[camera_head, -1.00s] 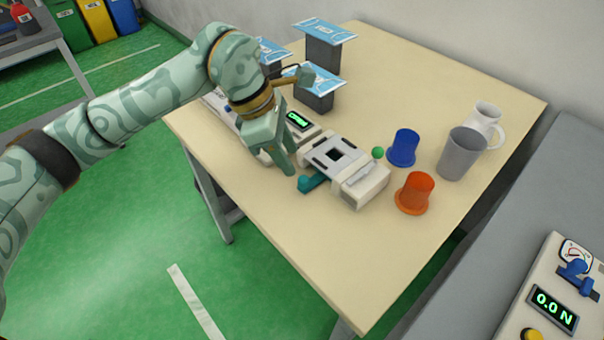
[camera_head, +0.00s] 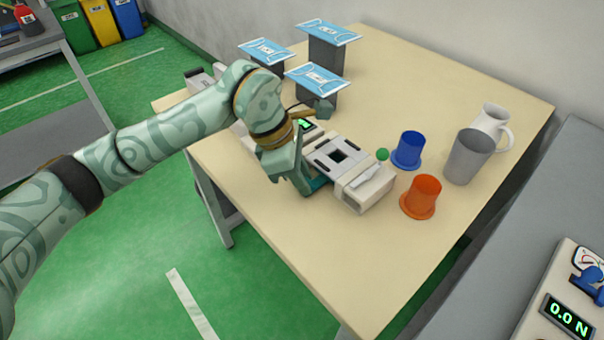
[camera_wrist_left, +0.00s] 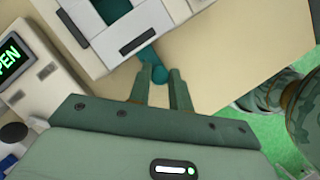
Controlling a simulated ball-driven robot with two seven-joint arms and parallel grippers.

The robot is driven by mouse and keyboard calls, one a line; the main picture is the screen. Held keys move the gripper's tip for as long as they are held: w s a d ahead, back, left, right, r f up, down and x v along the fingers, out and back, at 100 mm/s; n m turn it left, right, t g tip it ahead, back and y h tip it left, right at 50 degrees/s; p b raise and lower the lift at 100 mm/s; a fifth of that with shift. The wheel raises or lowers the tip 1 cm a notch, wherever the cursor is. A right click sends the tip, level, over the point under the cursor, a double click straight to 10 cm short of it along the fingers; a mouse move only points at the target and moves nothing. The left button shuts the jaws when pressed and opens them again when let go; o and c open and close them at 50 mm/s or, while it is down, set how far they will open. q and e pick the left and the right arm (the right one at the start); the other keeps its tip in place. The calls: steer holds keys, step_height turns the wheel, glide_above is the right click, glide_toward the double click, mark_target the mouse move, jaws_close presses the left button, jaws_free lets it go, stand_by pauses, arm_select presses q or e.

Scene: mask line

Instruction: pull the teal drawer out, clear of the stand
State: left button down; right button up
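The teal drawer (camera_head: 320,184) shows as a small teal piece at the lower side of the white and grey stand (camera_head: 332,150) on the table. In the left wrist view its rounded teal end (camera_wrist_left: 159,73) sits between the fingertips. Teal also shows through an opening in the stand's top (camera_wrist_left: 112,10). My left gripper (camera_head: 306,190) is low beside the stand. In the left wrist view its fingers (camera_wrist_left: 162,75) are apart, on either side of the teal end, and firm contact cannot be told. My right gripper is not in view.
A device with a green-lit display (camera_wrist_left: 8,57) adjoins the stand. Blue (camera_head: 407,150) and orange (camera_head: 422,196) cups stand farther right. The table's near-left part (camera_head: 285,215) is clear.

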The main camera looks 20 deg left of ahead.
arm_select(q)
steer(key=shift+s+a+r+p, duration=0.15)
steer(key=shift+s+a+p, duration=0.1)
steer(key=shift+s+p, duration=0.1)
steer(key=s+a+p, duration=0.1)
steer(key=s, duration=0.1)
steer(key=s+a+p, duration=0.1)
steer(key=s+a, duration=0.1)
steer(key=s+a+p, duration=0.1)
steer(key=s+p, duration=0.1)
steer(key=s, duration=0.1)
steer(key=shift+a, duration=0.35)
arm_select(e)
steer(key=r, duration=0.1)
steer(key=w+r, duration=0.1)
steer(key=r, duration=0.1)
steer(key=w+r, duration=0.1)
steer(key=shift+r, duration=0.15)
arm_select(q)
steer(key=c, duration=1.3)
jaws_free()
